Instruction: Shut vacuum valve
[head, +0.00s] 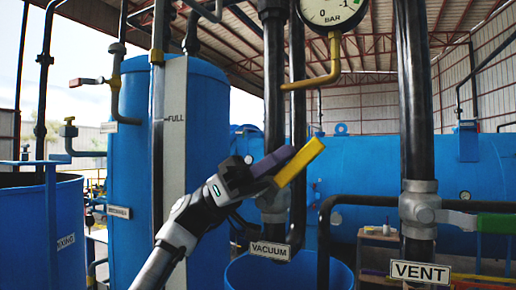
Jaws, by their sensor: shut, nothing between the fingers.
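The vacuum valve (273,207) sits on a black vertical pipe near the middle, above a white VACUUM label (270,251). Its yellow lever (301,162) slants up to the right. My gripper (284,156) reaches in from the lower left. Its purple fingers are shut and empty, and lie just left of the lever, nearly parallel to it. I cannot tell whether they touch it. The gripper and its wrist hide part of the valve and the lever's lower end.
The vent valve (420,207) with a green handle (495,223) stands at right above a VENT label (420,272). A pressure gauge (332,12) hangs at the top on a yellow pipe (313,83). A blue tank (204,110) stands at left, and an open blue vessel (318,272) below.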

